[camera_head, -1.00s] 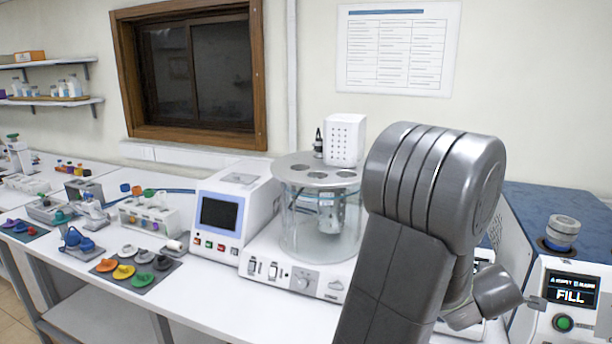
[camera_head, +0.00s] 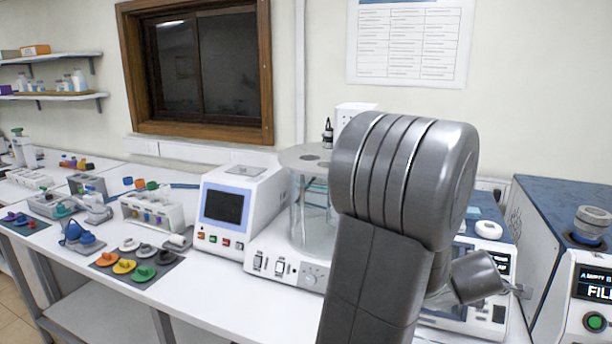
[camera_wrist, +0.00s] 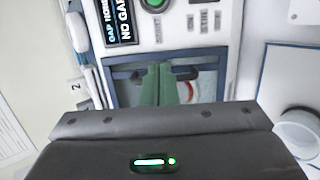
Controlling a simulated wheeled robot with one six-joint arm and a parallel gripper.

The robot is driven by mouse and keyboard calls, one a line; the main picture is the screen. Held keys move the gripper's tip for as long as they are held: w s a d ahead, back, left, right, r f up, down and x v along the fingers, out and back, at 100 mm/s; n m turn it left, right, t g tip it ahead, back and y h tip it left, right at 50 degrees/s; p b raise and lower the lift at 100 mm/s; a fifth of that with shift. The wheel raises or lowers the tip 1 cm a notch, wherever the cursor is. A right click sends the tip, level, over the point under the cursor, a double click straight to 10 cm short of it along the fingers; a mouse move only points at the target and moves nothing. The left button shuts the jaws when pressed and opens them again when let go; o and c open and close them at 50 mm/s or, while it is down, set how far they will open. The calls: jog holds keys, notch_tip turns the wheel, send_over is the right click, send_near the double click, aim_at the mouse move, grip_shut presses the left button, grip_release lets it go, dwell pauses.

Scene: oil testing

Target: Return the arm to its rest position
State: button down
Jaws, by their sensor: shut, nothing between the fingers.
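My arm (camera_head: 385,215) stands bent in the middle of the head view, its big grey joint up in front of the bench. My gripper (camera_head: 521,290) points right at the arm's far end, small and partly hidden by the arm links, in front of a white instrument. It holds nothing that I can see. In the wrist view the dark gripper body (camera_wrist: 95,135) with a green light fills the bottom.
A glass bath (camera_head: 312,215) and a white unit with a screen (camera_head: 225,205) stand left of my arm. A blue-topped machine (camera_head: 565,215) stands at right. Coloured caps (camera_head: 140,275) and a rack (camera_head: 150,215) lie on the bench further left.

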jog(key=s+a+r+h+b, duration=0.1)
jog(key=s+a+r+b, duration=0.2)
jog(key=a, duration=0.5)
jog(key=shift+a+r+m+g+b, duration=0.2)
jog(key=shift+r+m+g+b, duration=0.15)
jog(key=shift+r+b, duration=0.3)
jog(key=shift+s+r, duration=0.1)
